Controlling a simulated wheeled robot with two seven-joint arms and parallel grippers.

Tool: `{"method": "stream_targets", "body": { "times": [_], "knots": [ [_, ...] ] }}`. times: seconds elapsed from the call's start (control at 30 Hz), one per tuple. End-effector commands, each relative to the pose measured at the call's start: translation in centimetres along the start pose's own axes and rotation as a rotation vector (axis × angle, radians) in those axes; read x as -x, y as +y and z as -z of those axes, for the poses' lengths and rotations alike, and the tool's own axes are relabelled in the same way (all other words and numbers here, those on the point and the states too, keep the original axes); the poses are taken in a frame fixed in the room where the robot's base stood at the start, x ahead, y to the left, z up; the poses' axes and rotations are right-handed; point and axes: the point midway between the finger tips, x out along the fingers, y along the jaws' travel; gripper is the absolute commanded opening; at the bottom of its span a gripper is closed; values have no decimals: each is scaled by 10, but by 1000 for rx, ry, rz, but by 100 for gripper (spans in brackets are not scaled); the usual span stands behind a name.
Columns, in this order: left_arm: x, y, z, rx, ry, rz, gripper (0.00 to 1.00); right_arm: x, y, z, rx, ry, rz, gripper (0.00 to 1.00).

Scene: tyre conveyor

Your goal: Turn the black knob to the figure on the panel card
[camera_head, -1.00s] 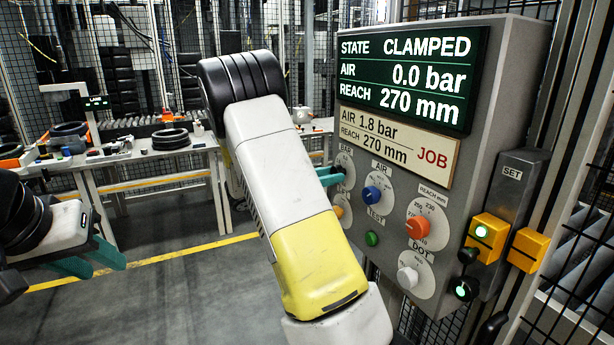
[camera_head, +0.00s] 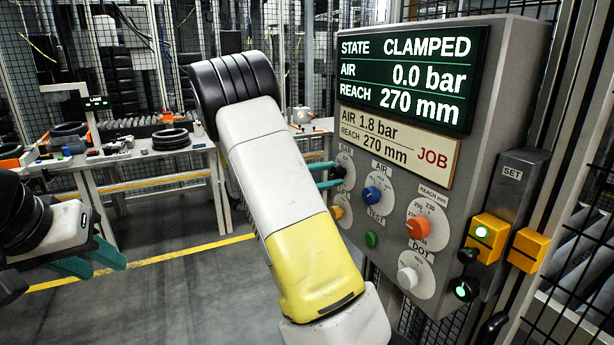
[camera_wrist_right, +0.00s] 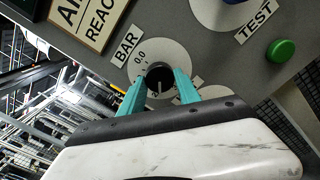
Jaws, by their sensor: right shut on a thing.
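The black knob (camera_wrist_right: 158,78) sits on a white dial marked BAR on the grey panel (camera_head: 490,110). My right gripper (camera_wrist_right: 158,84) has its teal fingers on either side of the knob and is shut on it. In the head view the right gripper (camera_head: 332,172) reaches the dial from the left, and the knob (camera_head: 341,171) shows just past the fingertips. The panel card (camera_head: 395,143) reads AIR 1.8 bar, REACH 270 mm, JOB. The screen (camera_head: 410,78) above reads CLAMPED, AIR 0.0 bar, REACH 270 mm. My left gripper (camera_head: 105,262) is open and empty at the left.
Other controls near the knob are a blue knob (camera_head: 372,195), an orange knob (camera_head: 417,227), a white knob (camera_head: 408,277) and a green button (camera_head: 372,239). Yellow blocks (camera_head: 487,237) stand at the panel's right. A table (camera_head: 140,155) with tyres is behind, left.

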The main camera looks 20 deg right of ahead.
Motion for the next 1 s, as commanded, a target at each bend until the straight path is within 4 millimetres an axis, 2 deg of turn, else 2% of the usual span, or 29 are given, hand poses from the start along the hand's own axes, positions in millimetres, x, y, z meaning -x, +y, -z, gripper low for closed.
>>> {"method": "stream_targets", "body": {
  "times": [0.43,1.0],
  "knots": [
    [0,0,0,0,0,0,36,0,1,0,-291,0,-2,0],
    [0,0,0,0,0,0,36,0,1,0,-363,0,-1,0]
  ]
}}
